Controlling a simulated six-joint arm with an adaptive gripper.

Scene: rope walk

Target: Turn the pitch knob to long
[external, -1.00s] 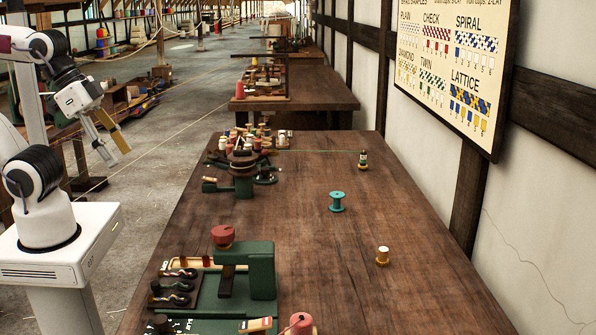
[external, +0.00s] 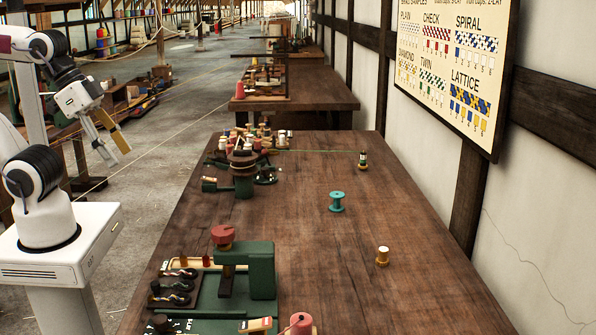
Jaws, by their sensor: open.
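A green machine (external: 262,272) stands on the near part of the brown table, with a red knob (external: 223,236) on top of its arm. A pink-red round part (external: 301,324) with a thin pin shows at the bottom edge, partly cut off. I cannot read any pitch marking, so I cannot tell which part is the pitch knob. Markings near the bottom edge are too small to read. My gripper (external: 114,149) hangs open and empty left of the table, apart from the machine, with one finger gold and one grey.
Three spools stand apart on the right half of the table (external: 335,255): a teal one (external: 337,202), a dark banded one (external: 363,160) and a white-and-yellow one (external: 383,256). A green braiding device (external: 243,178) and several bobbins (external: 262,137) stand at the far left.

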